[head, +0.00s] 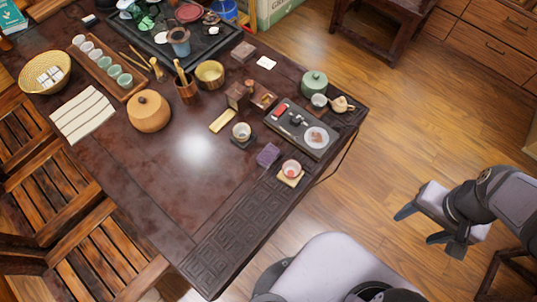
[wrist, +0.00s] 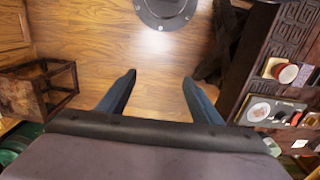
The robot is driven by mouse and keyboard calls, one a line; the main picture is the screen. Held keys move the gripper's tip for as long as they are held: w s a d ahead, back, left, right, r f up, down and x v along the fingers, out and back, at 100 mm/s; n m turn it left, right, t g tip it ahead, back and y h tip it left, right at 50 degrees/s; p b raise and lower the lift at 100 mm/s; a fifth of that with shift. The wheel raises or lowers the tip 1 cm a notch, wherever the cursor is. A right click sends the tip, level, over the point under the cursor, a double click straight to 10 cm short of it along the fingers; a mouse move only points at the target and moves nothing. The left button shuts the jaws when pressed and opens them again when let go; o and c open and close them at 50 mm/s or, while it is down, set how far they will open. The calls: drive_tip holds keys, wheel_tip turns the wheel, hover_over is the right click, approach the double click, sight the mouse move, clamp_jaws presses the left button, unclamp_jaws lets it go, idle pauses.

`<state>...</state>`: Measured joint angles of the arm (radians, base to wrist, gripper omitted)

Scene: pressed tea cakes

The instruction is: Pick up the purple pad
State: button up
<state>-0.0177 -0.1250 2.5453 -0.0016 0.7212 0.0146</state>
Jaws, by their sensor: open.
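The purple pad (head: 268,155) lies flat on the dark wooden table (head: 150,190), near its right side. It sits between a small cup on a dark coaster (head: 242,133) and a cup on a light wooden coaster (head: 290,174). Nothing appears to lie on the pad. My gripper (head: 418,226) is open and empty, off the table's right side above the wooden floor, well apart from the pad. In the wrist view my gripper's two fingers (wrist: 158,80) are spread over bare floor.
A dark tray (head: 313,147) with small items lies just behind the pad, with a green lidded jar (head: 314,82) and small teapot (head: 341,104) beyond. A yellow block (head: 222,121) lies to the left. The table's front middle is clear. A stool (wrist: 38,90) stands on the floor.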

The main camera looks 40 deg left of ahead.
drive_tip(key=w+a+b, duration=0.1)
drive_tip(key=w+a, duration=0.5)
drive_tip(key=a, duration=0.4)
drive_tip(key=b, duration=0.2)
hover_over(268, 154)
drive_tip(key=f, duration=0.6)
drive_tip(key=shift+s+f, duration=0.1)
drive_tip(key=shift+s, duration=0.2)
drive_tip(key=shift+w+d+f+p, duration=0.15)
drive_tip(key=shift+f+p, duration=0.4)
drive_tip(key=shift+f, duration=1.3)
drive_tip(key=shift+w+a+f+p, duration=0.15)
drive_tip(key=shift+f+p, duration=0.35)
drive_tip(key=shift+f, duration=1.35)
drive_tip(key=shift+d, duration=0.1)
drive_tip(key=shift+c, duration=0.3)
drive_tip(key=c, duration=1.1)
drive_tip(key=shift+r, duration=0.15)
